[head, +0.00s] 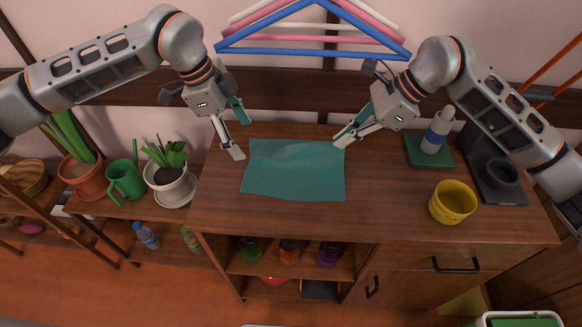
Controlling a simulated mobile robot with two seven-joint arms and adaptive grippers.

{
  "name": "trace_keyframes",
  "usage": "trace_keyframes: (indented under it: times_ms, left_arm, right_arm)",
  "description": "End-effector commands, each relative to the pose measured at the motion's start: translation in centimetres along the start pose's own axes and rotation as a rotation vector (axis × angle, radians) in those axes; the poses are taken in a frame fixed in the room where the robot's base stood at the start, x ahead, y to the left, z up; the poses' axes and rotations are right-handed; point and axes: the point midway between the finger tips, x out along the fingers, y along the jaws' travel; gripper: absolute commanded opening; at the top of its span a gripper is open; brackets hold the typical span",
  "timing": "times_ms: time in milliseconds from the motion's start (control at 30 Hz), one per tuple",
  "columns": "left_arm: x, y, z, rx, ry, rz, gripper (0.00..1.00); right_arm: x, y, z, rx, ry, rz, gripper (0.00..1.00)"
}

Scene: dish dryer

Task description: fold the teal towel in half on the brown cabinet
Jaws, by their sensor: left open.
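The teal towel (295,172) lies spread on the left part of the brown cabinet (370,222) top. Its far edge looks slightly rippled. My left gripper (239,139) is open and empty, just left of the towel's far left corner. My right gripper (345,137) is at the towel's far right corner, with its fingertips close together. Whether it pinches the cloth there is too small to tell.
A yellow mug (453,202), a bottle (438,130) on a green item (416,150) and a dark machine (497,180) stand to the right on the cabinet. Hangers (310,40) hang behind. Potted plants (168,178) stand left. The cabinet top before the towel is clear.

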Motion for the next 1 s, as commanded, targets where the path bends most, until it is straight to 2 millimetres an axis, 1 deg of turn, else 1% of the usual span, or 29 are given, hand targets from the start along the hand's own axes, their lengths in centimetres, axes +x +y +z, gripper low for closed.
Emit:
trace_keyframes:
  times_ms: [200, 500, 700, 833, 1000]
  left_arm:
    - [-1.6, -0.1, -0.4, 0.003, -0.028, 0.001, 0.67]
    - [-3.3, -0.2, -0.5, 0.001, -0.077, 0.015, 0.67]
    - [-4.9, -0.2, -0.8, 0.003, -0.115, 0.024, 0.67]
    - [-5.7, -0.2, -0.8, 0.002, -0.138, 0.031, 0.67]
    - [-5.9, -0.2, -0.8, 0.0, -0.154, 0.036, 0.67]
  right_arm:
    - [-1.9, -0.3, 1.3, -0.009, 0.0, -0.013, 0.0]
    - [-4.0, -0.5, 2.7, -0.016, 0.001, -0.024, 0.0]
    - [-5.6, -0.7, 3.8, -0.02, 0.001, -0.03, 0.0]
    - [-6.4, -0.8, 4.3, -0.022, 0.001, -0.032, 0.0]
    - [-6.7, -0.8, 4.5, -0.022, 0.001, -0.032, 0.0]
